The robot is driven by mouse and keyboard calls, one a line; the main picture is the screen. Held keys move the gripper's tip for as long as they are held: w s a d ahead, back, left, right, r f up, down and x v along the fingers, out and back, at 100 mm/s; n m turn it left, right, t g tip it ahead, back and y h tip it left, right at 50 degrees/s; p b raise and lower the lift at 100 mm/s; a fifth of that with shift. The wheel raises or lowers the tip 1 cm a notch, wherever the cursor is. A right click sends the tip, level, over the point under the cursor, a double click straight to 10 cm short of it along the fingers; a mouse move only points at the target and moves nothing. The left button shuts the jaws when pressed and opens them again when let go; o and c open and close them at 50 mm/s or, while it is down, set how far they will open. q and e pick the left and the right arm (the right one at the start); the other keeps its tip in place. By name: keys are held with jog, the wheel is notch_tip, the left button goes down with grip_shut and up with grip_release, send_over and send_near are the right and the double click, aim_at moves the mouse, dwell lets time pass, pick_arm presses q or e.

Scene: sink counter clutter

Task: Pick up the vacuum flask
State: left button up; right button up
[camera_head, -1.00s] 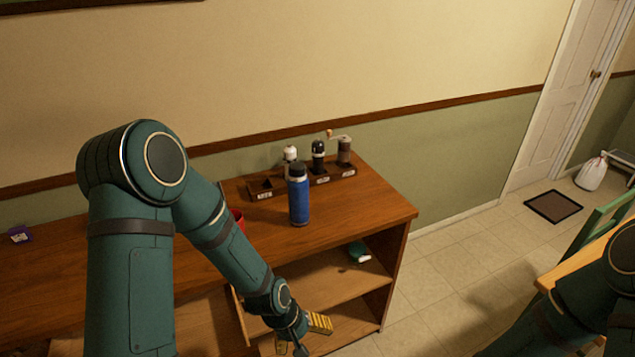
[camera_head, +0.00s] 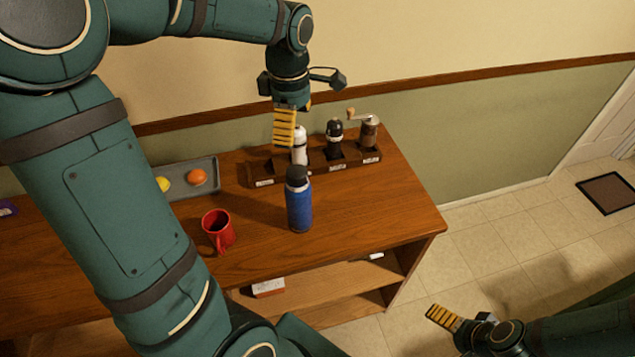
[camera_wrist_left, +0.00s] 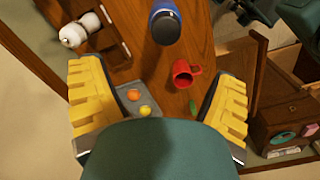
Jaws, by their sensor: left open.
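The vacuum flask (camera_head: 299,205) is blue with a black cap and stands upright on the wooden counter. My left gripper (camera_head: 284,128) hangs above and behind it, pointing down, with yellow fingers. In the left wrist view its two fingers are spread wide with nothing between them. There the flask (camera_wrist_left: 165,24) shows at the top, apart from the fingers and partly cut off by the frame edge. My right gripper (camera_head: 443,318) is low at the right, away from the counter; only one yellow finger shows clearly.
A grey tray (camera_head: 207,164) holds an orange and a yellow item. Behind the flask, a wooden rack (camera_head: 264,182) holds a white grinder (camera_head: 299,147), a black grinder (camera_head: 334,138) and a crank mill (camera_head: 368,133). Counter right of the flask is clear.

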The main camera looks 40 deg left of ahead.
aim_at(295, 170)
pick_arm(q)
jog(key=f, duration=0.7)
jog(key=shift+s+a+f+b, duration=0.1)
jog(key=shift+s+f+b, duration=0.1)
jog(key=shift+b, duration=0.2)
jog(key=shift+s+d+f, duration=0.15)
jog(key=shift+f, duration=1.3)
jog(key=shift+s+d+f, duration=0.1)
jog(key=shift+f, duration=1.3)
jog(key=c, duration=1.4)
